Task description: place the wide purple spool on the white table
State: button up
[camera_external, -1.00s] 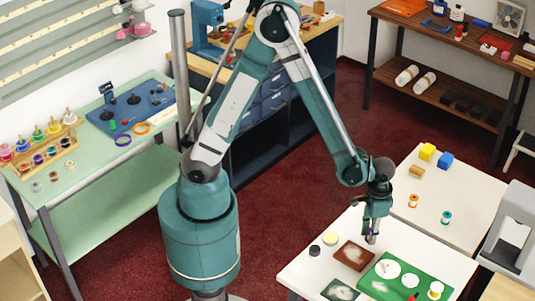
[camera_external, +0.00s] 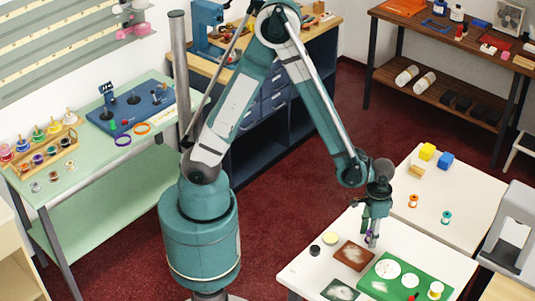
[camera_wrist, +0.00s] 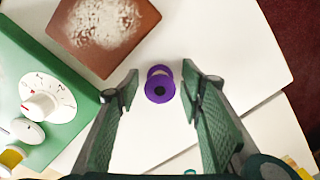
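The purple spool (camera_wrist: 158,85) stands between my fingertips in the wrist view, with a small gap on each side. It also shows as a small purple patch by the fingers in the external view (camera_external: 369,236). My gripper (camera_wrist: 161,78) is open, pointing down over the white table (camera_external: 318,268). In the external view my gripper (camera_external: 373,241) is low near the table's far edge. The spool appears to be on or just above the tabletop; I cannot tell which.
A brown patterned square (camera_external: 353,255) and a green board with white dials (camera_external: 385,289) lie close to my gripper. A yellow-topped round item (camera_external: 330,238) and a black one (camera_external: 315,251) are to the left. Another pale table (camera_external: 460,190) adjoins behind, holding blocks and small spools.

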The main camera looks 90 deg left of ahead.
jog(key=shift+r, duration=0.15)
notch_tip(320, 180, up, 12)
jog(key=p, duration=0.1)
dwell(0.9)
dwell(0.6)
notch_tip(320, 180, up, 13)
jog(key=t, duration=0.3)
send_over(370, 231)
jog(key=s+a, duration=0.7)
jog(key=s+a+r+t, duration=0.4)
jog(key=s+a+r, duration=0.1)
jog(key=s, duration=0.5)
jog(key=shift+s+a+r, duration=0.15)
jog(key=shift+a+r, duration=0.25)
jog(key=shift+r, duration=0.4)
